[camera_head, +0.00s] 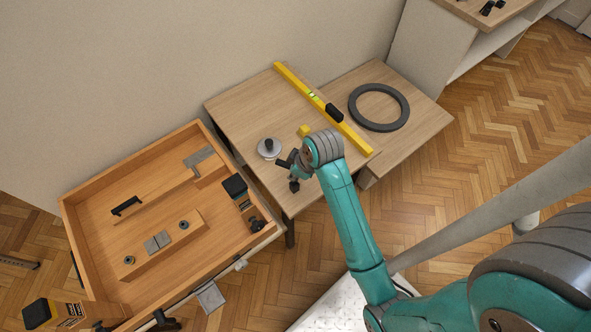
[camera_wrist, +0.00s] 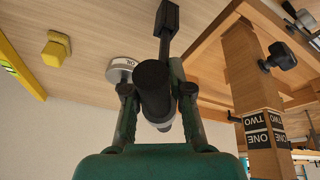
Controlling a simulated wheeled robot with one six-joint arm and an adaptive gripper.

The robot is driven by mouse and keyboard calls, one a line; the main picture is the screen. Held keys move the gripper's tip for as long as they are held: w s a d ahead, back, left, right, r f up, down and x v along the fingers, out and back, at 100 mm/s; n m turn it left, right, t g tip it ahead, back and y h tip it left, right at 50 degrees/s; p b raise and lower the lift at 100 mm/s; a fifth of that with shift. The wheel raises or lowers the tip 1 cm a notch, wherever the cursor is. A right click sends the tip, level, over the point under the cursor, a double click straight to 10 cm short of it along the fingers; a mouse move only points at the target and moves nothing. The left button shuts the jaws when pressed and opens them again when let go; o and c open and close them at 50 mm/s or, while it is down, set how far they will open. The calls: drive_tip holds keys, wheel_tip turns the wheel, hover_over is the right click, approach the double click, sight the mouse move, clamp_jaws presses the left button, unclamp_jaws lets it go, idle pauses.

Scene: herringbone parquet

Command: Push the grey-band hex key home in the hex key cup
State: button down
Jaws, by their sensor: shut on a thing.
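My gripper (camera_head: 290,169) is low over the front left of the small wooden table. In the wrist view its fingers (camera_wrist: 157,92) are shut on a thick black cylinder (camera_wrist: 153,80) with a pale grey band at its lower end, seemingly the grey-band hex key. A dark bar with a blocky end (camera_wrist: 168,18) shows beyond it; whether it belongs to the held thing I cannot tell.
A yellow spirit level (camera_head: 325,108) and a yellow block (camera_head: 304,131) lie on the table (camera_head: 235,107). A dark ring (camera_head: 378,107) lies on the board to the right. A large open wooden drawer (camera_head: 85,237) with fittings stands left. The table's back left is clear.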

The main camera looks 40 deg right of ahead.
drive_tip(key=shift+f, duration=0.6)
drive_tip(key=c, duration=0.9)
unclamp_jaws()
drive_tip(key=v, duration=1.2)
